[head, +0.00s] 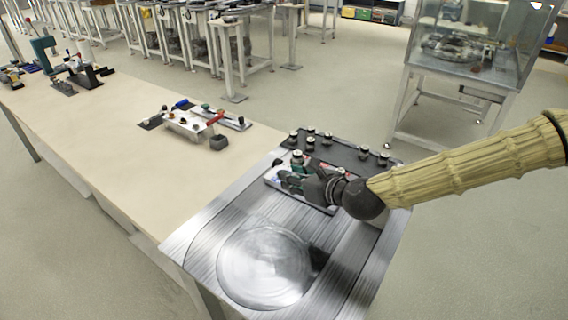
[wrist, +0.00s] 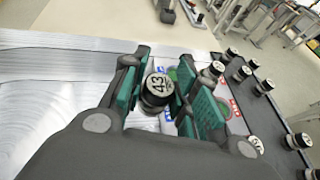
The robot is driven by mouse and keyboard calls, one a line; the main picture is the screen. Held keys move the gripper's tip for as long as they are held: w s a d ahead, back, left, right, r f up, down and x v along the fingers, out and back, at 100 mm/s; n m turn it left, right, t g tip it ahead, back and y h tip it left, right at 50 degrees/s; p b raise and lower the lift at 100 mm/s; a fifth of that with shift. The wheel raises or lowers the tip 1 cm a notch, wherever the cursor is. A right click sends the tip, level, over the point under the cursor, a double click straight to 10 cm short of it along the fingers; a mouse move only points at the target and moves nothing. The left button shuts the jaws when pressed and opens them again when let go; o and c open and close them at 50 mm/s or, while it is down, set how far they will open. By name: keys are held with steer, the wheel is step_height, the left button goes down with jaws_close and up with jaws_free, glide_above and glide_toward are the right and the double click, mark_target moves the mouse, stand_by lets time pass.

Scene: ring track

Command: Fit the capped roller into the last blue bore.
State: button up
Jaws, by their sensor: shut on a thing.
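My gripper (head: 290,180) is over the pale plate at the near side of the dark tray. In the wrist view my gripper (wrist: 162,82) has its green-padded fingers closed around a black capped roller (wrist: 155,100). The roller's pale cap reads 43. Below it is the pale plate (wrist: 150,122) with blue, green and red patches. The plate's left part also shows in the head view (head: 272,181). A blue patch (wrist: 168,114) shows beside the held roller. The bores and the roller's lower end are hidden, so I cannot tell whether it is inside one.
Another capped roller (wrist: 214,70) stands just beyond the right finger. The dark tray (head: 345,153) holds several more capped rollers. A round metal disc (head: 265,265) lies on the near metal top. A fixture with a red handle (head: 214,119) stands on the beige bench (head: 110,130).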

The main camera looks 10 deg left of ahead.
steer(key=w+a, duration=0.1)
steer(key=w, duration=0.2)
steer(key=w+a+p, duration=0.1)
steer(key=w+a, duration=0.1)
steer(key=w, duration=0.1)
steer(key=w+a+f+p, duration=0.1)
steer(key=w+a, duration=0.1)
steer(key=w, duration=0.2)
steer(key=shift+f+p, duration=0.55)
steer(key=shift+f, duration=1.2)
steer(key=shift+f, duration=0.2)
steer(key=o, duration=1.1)
steer(key=shift+r, duration=0.1)
steer(key=shift+d+r, duration=0.1)
steer(key=b+v, duration=0.2)
steer(key=v, duration=1)
steer(key=shift+s, duration=0.1)
